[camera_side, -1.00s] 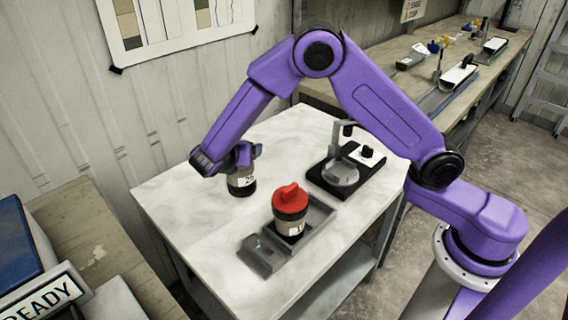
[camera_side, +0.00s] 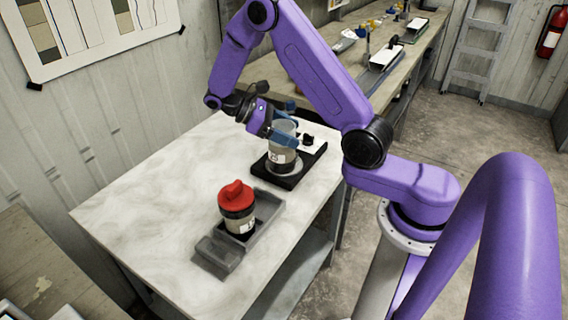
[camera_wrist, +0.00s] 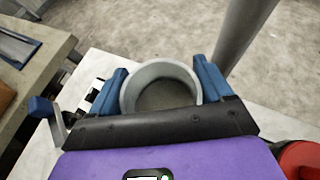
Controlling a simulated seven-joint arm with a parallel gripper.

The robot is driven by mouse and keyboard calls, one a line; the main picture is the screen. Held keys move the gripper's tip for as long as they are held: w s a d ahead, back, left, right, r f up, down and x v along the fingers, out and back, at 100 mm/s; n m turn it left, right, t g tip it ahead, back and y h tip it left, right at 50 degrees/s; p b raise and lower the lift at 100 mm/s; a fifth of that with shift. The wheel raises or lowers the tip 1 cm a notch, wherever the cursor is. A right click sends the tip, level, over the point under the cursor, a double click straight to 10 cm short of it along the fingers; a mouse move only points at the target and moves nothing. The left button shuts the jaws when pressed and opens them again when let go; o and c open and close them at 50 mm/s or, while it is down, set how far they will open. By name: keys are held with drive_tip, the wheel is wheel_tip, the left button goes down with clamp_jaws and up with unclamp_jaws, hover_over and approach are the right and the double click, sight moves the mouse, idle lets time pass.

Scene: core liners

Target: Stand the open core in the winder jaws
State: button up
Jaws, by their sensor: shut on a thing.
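My gripper (camera_side: 284,124) is shut on the open core (camera_side: 282,157), a grey cylinder with a dark band and a white label. It holds the core upright over the round plate of the winder (camera_side: 266,171), a black base with a small black knob. Whether the core's bottom touches the plate, I cannot tell. In the wrist view the open core (camera_wrist: 160,68) shows its hollow round mouth between the two blue fingers of my gripper (camera_wrist: 162,84). The winder's jaws are mostly hidden behind the core and gripper.
A red-capped core (camera_side: 237,207) stands in a grey tray (camera_side: 268,205) toward the front of the white table (camera_side: 150,200). The table's left part is clear. A long bench (camera_side: 405,60) with other items runs behind.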

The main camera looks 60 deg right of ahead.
drive_tip(key=s+a+r+m+t+y, duration=0.25)
drive_tip(key=s+m+y, duration=0.75)
drive_tip(key=m+y, duration=0.65)
drive_tip(key=w+d+r+m+t+h, duration=0.2)
drive_tip(key=r+m+t, duration=0.1)
drive_tip(key=m+t, duration=0.6)
drive_tip(key=w+d+r+m+t+h, duration=0.1)
drive_tip(key=r+m+t, duration=0.1)
drive_tip(key=m+t, duration=0.75)
drive_tip(key=w+d+f, duration=0.1)
drive_tip(key=w+f, duration=0.2)
drive_tip(key=w, duration=0.1)
drive_tip(key=w+d+f, duration=0.2)
drive_tip(key=w+f, duration=0.1)
drive_tip(key=w, duration=0.2)
drive_tip(key=w+d+f, duration=0.1)
drive_tip(key=w+f, duration=0.2)
drive_tip(key=w, duration=0.1)
drive_tip(key=shift+w+d+f, duration=0.15)
drive_tip(key=shift+d+f, duration=0.05)
drive_tip(key=shift+f, duration=0.15)
drive_tip(key=shift+f+h, duration=0.25)
drive_tip(key=shift+f, duration=1.15)
